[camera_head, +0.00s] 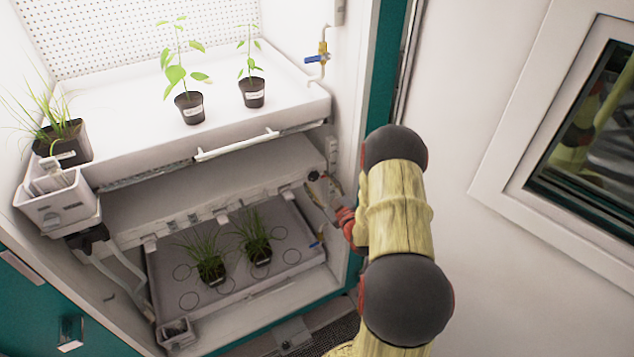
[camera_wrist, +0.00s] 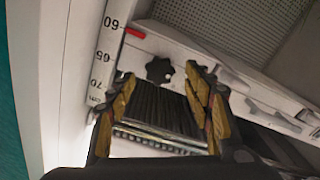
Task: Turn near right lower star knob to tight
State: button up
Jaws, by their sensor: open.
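The black star knob (camera_wrist: 159,69) shows in the wrist view on a pale bracket, just beyond and between my fingertips. In the head view a small dark knob (camera_head: 314,176) sits at the right front end of the middle shelf. My gripper (camera_wrist: 161,77) is open, with a yellow-and-black finger on either side of the knob's direction. The fingers do not appear closed on it; whether they touch it cannot be told. In the head view my gripper (camera_head: 328,200) is at the chamber's right side by that knob, small and partly hidden by my arm.
A post scale (camera_wrist: 105,55) with a red mark (camera_wrist: 135,33) stands left of the knob. The upper tray (camera_head: 130,130) holds potted plants, and the lower tray (camera_head: 185,265) holds two grass pots. A window frame (camera_head: 510,170) is at the right. A blue-handled valve (camera_head: 318,58) is above.

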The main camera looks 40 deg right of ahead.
jog(key=shift+x, duration=1.05)
jog(key=shift+c, duration=1.3)
jog(key=c, duration=0.9)
